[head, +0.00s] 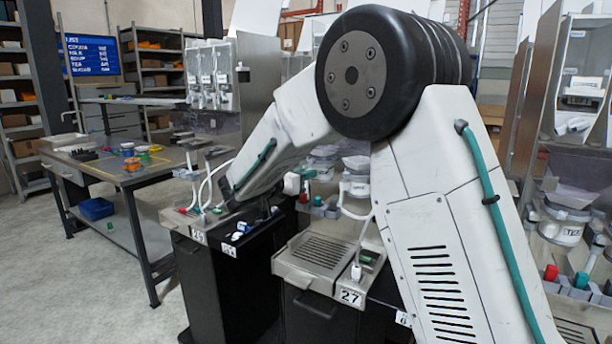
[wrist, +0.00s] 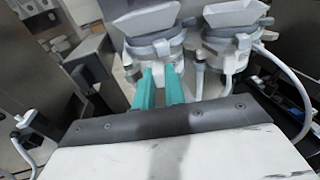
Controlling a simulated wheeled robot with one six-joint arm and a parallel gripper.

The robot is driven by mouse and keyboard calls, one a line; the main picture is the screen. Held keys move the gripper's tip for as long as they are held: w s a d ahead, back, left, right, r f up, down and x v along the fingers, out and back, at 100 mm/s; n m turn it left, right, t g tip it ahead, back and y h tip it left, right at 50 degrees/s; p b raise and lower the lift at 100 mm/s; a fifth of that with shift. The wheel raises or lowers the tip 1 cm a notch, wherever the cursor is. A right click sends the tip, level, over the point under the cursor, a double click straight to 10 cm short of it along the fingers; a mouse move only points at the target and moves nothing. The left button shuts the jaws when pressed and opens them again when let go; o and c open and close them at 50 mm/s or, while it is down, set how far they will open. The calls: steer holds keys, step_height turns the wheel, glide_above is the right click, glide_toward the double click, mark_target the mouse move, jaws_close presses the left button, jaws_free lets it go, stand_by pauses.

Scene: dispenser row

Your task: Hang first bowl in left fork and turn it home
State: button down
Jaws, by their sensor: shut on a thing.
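In the wrist view my gripper (wrist: 161,76) reaches forward with two teal fingers. They are closed on the lower part of the left white bowl (wrist: 150,22), which has a wide angular top. A grey collar (wrist: 155,47) runs around this bowl; I cannot tell how the bowl is seated in it. A second similar white bowl (wrist: 228,14) stands close on the right, also with a grey collar. In the head view my own arm covers the gripper and the bowl it holds.
A white hose (wrist: 285,75) curves down at the right of the wrist view. In the head view a dispenser with drip tray marked 27 (head: 318,254) stands at centre, another marked 26 (head: 199,234) to its left. A workbench (head: 135,175) stands further left, with open floor in front.

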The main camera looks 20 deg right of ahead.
steer(key=shift+w+a+m+g+h, duration=0.15)
steer(key=shift+w+m+g+h, duration=0.25)
steer(key=shift+m+g, duration=0.3)
steer(key=shift+g, duration=0.3)
steer(key=shift+w+a+m+g+h, duration=0.15)
steer(key=shift+w+m+g+h, duration=0.25)
steer(key=shift+m+g, duration=0.55)
steer(key=shift+w+g, duration=0.1)
steer(key=shift+g, duration=0.25)
steer(key=shift+w+m+g, duration=0.25)
steer(key=shift+m+g, duration=0.1)
steer(key=shift+g, duration=0.25)
steer(key=c, duration=1.4)
jaws_free()
